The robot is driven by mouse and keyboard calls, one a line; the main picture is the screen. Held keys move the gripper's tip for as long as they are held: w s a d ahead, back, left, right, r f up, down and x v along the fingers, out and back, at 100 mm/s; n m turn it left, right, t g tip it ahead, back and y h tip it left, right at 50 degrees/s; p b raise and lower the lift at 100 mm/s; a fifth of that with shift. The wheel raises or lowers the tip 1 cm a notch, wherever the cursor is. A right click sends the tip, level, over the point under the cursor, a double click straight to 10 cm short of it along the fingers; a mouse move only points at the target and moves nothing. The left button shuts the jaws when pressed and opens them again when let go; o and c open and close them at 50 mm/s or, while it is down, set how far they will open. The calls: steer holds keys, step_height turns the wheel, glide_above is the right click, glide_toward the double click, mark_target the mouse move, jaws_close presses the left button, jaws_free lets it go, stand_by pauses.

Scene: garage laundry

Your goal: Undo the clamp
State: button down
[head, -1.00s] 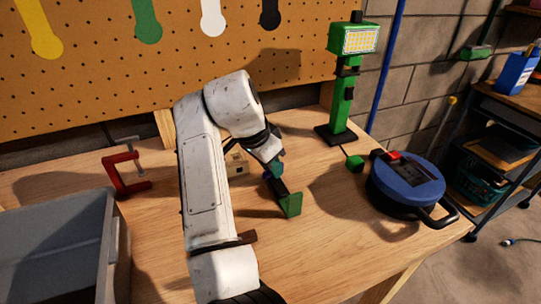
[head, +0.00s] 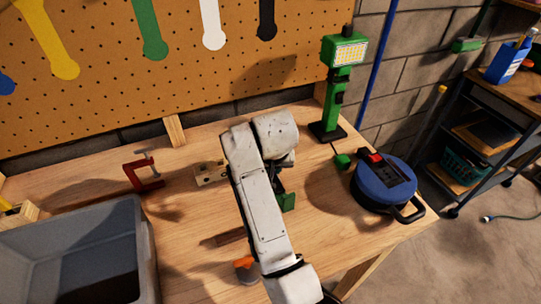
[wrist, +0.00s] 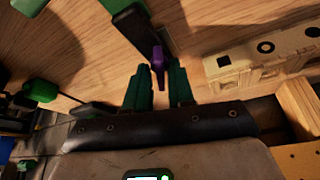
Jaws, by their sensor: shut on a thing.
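My gripper (wrist: 158,85) shows its two dark green fingers in the wrist view, shut on a small purple part (wrist: 158,56). This part sits at the end of a black bar (wrist: 132,22) with green at its top edge; it looks like the lever of a clamp. In the head view my arm hides the gripper and most of that tool; a green pad (head: 287,201) shows beside the arm, low over the bench. A separate red C-clamp (head: 143,172) stands at the back left of the bench, away from my gripper.
A pale block with holes (head: 210,173) lies left of my arm. A grey bin (head: 128,225) is at the left. A green work light (head: 333,105) and a blue cable reel (head: 385,183) stand at the right. An orange-tipped object (head: 245,262) is near the front.

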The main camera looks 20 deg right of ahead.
steer(key=shift+s+d+n+p, duration=0.1)
steer(key=shift+s+n+p, duration=0.05)
steer(key=shift+n+p, duration=0.3)
steer(key=shift+f+n+y, duration=0.3)
steer(key=shift+n, duration=0.15)
stand_by(0.6)
steer(key=c, duration=1.2)
jaws_free()
steer(key=shift+r, duration=0.15)
steer(key=shift+r, duration=0.5)
steer(key=v, duration=0.9)
steer(key=shift+s+r+b, duration=0.2)
steer(key=shift+r+b, duration=0.1)
